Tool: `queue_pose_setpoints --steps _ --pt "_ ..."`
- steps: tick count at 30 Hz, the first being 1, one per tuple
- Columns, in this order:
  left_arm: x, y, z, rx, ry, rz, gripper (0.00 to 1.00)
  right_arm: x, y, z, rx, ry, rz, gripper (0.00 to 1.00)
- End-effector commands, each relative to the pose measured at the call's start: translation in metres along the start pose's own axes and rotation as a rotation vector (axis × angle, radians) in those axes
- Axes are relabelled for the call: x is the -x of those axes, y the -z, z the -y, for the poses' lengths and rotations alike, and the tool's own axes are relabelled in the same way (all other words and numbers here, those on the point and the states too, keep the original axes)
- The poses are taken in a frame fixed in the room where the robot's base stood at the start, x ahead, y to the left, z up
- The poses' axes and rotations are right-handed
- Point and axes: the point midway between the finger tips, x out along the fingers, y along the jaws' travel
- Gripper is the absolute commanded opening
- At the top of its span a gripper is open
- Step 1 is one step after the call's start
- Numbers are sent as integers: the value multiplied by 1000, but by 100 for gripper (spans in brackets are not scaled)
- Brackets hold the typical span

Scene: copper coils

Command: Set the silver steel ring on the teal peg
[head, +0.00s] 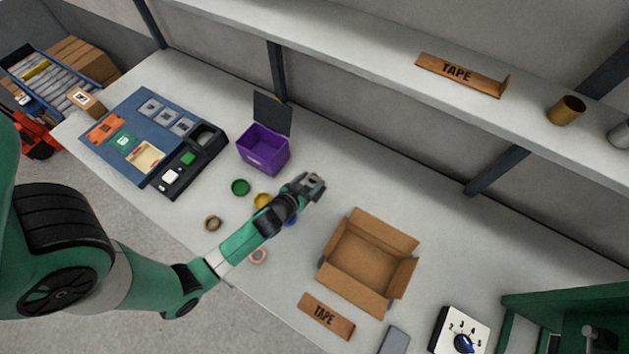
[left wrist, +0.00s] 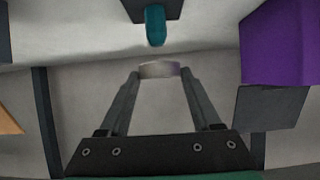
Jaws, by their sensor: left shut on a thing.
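My left gripper (head: 314,184) is above the middle of the table, left of the cardboard box. In the left wrist view the fingers (left wrist: 160,74) are shut on the silver steel ring (left wrist: 159,69), held at the fingertips. The teal peg (left wrist: 155,26) shows beyond the ring, near the top edge, rising from a dark base (left wrist: 150,8). A gap shows between ring and peg in that view; the ring is not around the peg. I cannot make out the peg or the ring in the head view, where my gripper covers that spot. My right gripper is not in view.
Green (head: 240,187), yellow (head: 262,200), brass (head: 213,223), blue (head: 291,219) and pink (head: 258,256) rings lie around my left arm. A purple bin (head: 263,150) stands behind. An open cardboard box (head: 335,274) is to the right. A shelf (head: 370,62) runs above.

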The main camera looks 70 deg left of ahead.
Motion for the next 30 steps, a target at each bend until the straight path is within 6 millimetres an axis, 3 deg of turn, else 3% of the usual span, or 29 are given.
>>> queue_pose_setpoints --steps 13,30 --pt "-24 -45 0 0 -1 0 0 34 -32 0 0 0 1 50" --pt "-26 -47 0 0 -1 0 0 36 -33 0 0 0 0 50"
